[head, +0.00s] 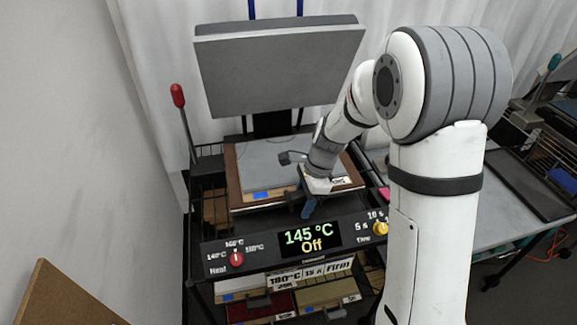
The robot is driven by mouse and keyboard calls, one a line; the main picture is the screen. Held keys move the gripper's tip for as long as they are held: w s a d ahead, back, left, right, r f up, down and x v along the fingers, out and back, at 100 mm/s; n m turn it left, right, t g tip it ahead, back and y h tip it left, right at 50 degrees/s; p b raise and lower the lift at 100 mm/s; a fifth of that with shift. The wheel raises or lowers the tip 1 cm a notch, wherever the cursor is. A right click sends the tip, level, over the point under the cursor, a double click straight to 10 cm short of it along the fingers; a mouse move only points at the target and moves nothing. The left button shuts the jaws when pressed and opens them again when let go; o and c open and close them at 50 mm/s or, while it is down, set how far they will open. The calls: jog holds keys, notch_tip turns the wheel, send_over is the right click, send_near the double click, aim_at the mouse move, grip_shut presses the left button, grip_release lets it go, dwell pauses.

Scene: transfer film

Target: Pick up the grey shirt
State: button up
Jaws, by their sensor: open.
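A flat light-grey piece (262,158), which looks like the grey shirt, lies on the bed of the heat press (233,185). My arm reaches in from the right, over the right part of the bed. My gripper (307,208) points down at the bed's front edge, just above the control panel, with a blue fingertip showing. It is open, and I see nothing held in it. The arm and wrist hide the right part of the grey piece. I cannot tell whether the gripper touches anything.
The raised grey upper plate (280,65) hangs behind my arm. The control panel (350,236) reads 145 °C and Off. Labelled trays with red (262,307) and olive (325,293) contents sit below. A grey table (515,215) stands at right, and a wall (75,150) at left.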

jog(key=shift+c, duration=0.2)
grip_shut()
dwell(0.3)
jog(key=shift+r, duration=0.1)
